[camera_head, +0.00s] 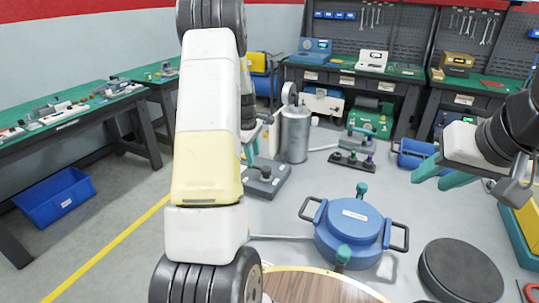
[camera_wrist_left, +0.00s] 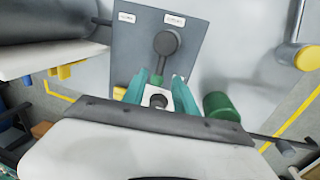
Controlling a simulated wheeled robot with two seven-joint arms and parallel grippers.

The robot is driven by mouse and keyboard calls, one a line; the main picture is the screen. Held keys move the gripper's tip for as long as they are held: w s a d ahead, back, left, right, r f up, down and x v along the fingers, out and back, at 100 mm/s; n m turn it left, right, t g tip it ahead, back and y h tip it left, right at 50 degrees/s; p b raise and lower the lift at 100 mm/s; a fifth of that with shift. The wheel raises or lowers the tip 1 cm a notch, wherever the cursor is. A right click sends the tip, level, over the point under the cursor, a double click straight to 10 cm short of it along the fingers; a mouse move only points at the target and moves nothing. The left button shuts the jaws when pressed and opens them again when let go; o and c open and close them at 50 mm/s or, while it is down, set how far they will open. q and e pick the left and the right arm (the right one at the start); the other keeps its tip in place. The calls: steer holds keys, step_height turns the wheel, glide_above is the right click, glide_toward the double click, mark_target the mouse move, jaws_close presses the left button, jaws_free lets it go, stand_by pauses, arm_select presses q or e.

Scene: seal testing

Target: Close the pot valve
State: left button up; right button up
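In the head view my left arm mostly hides this gripper. My right gripper (camera_head: 440,174) is open and empty, right of and above the pot.
A grey box (camera_head: 264,180) with a dark knob lies left of the pot. A metal cylinder (camera_head: 295,135) and a dark valve block (camera_head: 352,160) stand behind. A black round disc (camera_head: 460,269) is front right. A round wooden top (camera_head: 318,287) is at the front.

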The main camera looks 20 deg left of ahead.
mark_target(255, 167)
arm_select(q)
steer(key=shift+w+f, duration=0.25)
steer(key=shift+f, duration=0.9)
steer(key=shift+w+f, duration=0.25)
steer(key=shift+f, duration=0.9)
steer(key=shift+c, duration=0.4)
steer(key=shift+d, duration=0.1)
jaws_close()
steer(key=shift+r, duration=0.1)
